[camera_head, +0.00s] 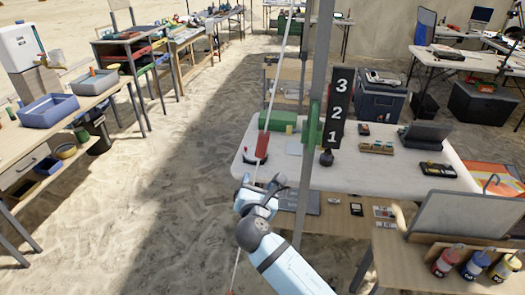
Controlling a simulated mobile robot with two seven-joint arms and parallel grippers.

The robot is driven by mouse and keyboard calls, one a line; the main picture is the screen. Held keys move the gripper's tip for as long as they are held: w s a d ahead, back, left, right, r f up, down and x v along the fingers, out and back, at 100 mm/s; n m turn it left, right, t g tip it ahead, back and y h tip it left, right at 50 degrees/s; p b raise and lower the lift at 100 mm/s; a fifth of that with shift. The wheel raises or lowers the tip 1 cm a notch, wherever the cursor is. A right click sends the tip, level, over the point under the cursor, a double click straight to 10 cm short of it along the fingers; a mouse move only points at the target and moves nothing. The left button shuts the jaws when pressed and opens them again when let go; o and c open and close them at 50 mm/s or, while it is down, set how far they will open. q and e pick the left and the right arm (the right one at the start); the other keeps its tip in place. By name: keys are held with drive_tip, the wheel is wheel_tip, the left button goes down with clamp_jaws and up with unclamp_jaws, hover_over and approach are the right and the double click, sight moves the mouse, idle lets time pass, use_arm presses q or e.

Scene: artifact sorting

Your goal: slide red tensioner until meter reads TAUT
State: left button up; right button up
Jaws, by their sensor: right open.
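A red tensioner (262,145) sits on a thin pale rope (273,85) that slants up from the bottom of the view. My right gripper (260,184) is open at the rope, a short way below the tensioner in the picture. I cannot tell whether the rope passes between its fingers. No meter reading TAUT can be made out. A black upright board with the numbers 3, 2, 1 (337,108) stands by a grey pole, right of the tensioner. My left gripper is out of view.
The grey pole (318,60) rises close right of the rope. A white table (390,172) behind holds a green box (283,121) and small devices. A wooden table with bottles (445,262) is at lower right. Sandy ground (180,200) on the left is clear.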

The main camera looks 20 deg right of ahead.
sight(262, 145)
drive_tip(key=shift+n+t+h, duration=0.3)
drive_tip(key=shift+n+h, duration=0.4)
drive_tip(key=shift+h, duration=0.2)
drive_tip(key=r+x, duration=0.1)
drive_tip(key=x, duration=0.3)
drive_tip(key=r+x, duration=0.1)
drive_tip(key=x, duration=0.4)
drive_tip(key=r+x, duration=0.1)
drive_tip(key=x, duration=0.3)
drive_tip(key=shift+w+r+p, duration=0.1)
drive_tip(key=shift+w+p, duration=0.25)
drive_tip(key=shift+w, duration=0.05)
drive_tip(key=shift+w+d, duration=0.3)
drive_tip(key=shift+w, duration=0.3)
